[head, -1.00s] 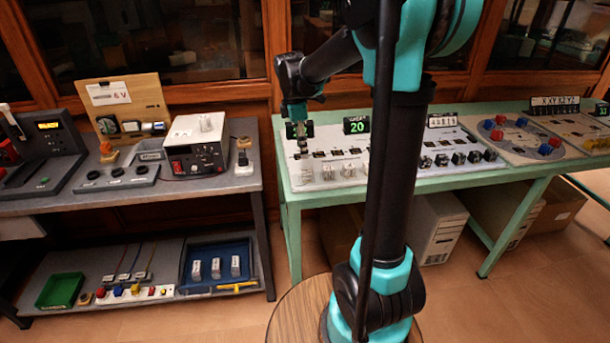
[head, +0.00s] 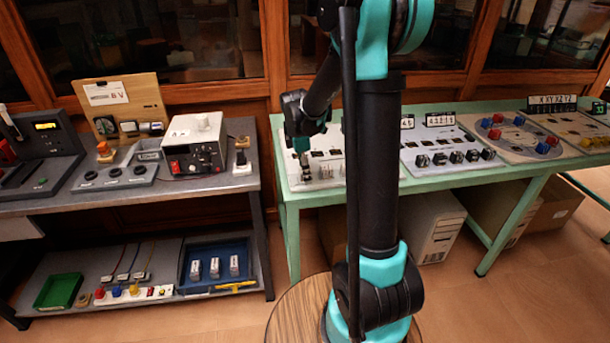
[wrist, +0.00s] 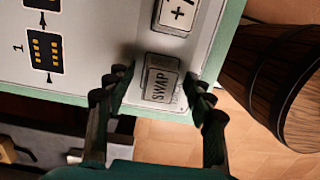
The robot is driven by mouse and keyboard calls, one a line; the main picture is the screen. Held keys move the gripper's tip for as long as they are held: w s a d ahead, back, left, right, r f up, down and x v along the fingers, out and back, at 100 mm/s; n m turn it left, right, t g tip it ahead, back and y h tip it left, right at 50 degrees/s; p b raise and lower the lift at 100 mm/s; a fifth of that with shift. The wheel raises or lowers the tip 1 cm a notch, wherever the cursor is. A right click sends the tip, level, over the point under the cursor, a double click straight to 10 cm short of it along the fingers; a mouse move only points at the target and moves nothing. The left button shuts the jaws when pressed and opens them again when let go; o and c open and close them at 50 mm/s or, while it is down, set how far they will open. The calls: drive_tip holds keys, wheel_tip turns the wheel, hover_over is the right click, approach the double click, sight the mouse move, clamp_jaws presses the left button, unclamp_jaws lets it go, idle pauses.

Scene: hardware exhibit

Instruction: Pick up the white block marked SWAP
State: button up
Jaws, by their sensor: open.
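The white block marked SWAP (wrist: 160,78) lies on the white panel near its front edge in the wrist view, label facing up. My gripper (wrist: 157,92) is open, one finger on either side of the block in the picture. I cannot tell whether the fingers are level with the block or still above it, and no grip on it shows. In the head view my gripper (head: 304,178) points down over the left end of the panel on the green table. The SWAP block cannot be made out there.
Another white block (wrist: 176,13), with a plus sign, sits just beyond SWAP. The green table's edge (wrist: 150,109) is close by. A printed dark tile (wrist: 45,52) lies to the left. A grey bench (head: 215,187) with instruments stands left of the green table (head: 292,197), across a gap.

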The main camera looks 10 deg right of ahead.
drive_tip(key=shift+c, duration=0.3)
drive_tip(key=c, duration=1.1)
drive_tip(key=shift+r, duration=0.1)
